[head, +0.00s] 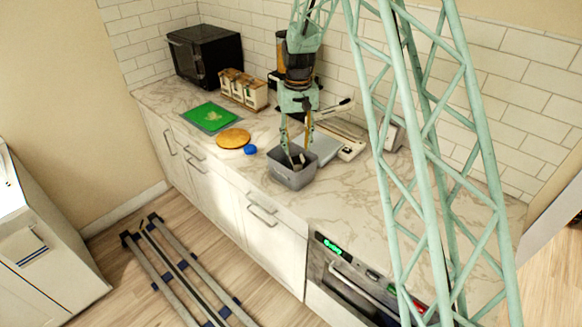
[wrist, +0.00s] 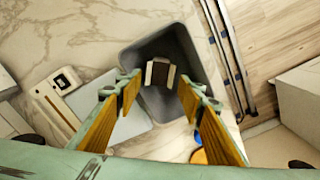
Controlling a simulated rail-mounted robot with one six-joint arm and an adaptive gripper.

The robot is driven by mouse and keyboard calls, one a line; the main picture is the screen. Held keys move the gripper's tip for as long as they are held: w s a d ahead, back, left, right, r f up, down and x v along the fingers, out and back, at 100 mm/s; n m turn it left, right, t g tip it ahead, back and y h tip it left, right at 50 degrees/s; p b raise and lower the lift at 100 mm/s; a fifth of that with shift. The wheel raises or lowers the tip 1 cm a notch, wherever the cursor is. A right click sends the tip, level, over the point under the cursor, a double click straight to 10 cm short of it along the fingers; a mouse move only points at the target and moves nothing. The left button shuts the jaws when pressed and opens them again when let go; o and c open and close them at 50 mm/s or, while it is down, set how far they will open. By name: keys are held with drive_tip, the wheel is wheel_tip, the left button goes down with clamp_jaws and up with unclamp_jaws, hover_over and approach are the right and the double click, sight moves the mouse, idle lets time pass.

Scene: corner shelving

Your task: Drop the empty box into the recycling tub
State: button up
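The grey recycling tub (head: 291,180) stands on the marble counter near its front edge; its dark interior also fills the middle of the wrist view (wrist: 186,47). A small brown box with pale sides (wrist: 160,73) shows within the tub's outline in the wrist view. I cannot tell for sure whether it rests on the tub's floor. My gripper (head: 297,150) points down over the tub. In the wrist view its two fingers (wrist: 160,88) are spread wide, with clear gaps on both sides of the box. The fingertips partly hide the tub's inside in the head view.
A flat grey scale-like plate (head: 324,148) and a white-and-wood device (head: 350,148) lie right behind the tub. The right counter is clear.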

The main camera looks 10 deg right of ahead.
wheel_tip(320, 180, up, 9)
idle(0.5)
idle(0.8)
drive_tip(key=s+r+t+b, duration=0.1)
drive_tip(key=s+r+b, duration=0.1)
drive_tip(key=s+r, duration=0.55)
drive_tip(key=s+r+b, duration=0.2)
drive_tip(key=s+r, duration=0.3)
drive_tip(key=s, duration=0.6)
drive_tip(key=s+r+t+b, duration=0.1)
drive_tip(key=s+r+b, duration=0.1)
drive_tip(key=s+r, duration=0.55)
drive_tip(key=s+f+t+b, duration=0.1)
drive_tip(key=s+f+b, duration=0.1)
drive_tip(key=s, duration=1.3)
drive_tip(key=s+f+t+b, duration=0.1)
drive_tip(key=s+f+b, duration=0.2)
drive_tip(key=s, duration=1.3)
drive_tip(key=shift+f, duration=0.5)
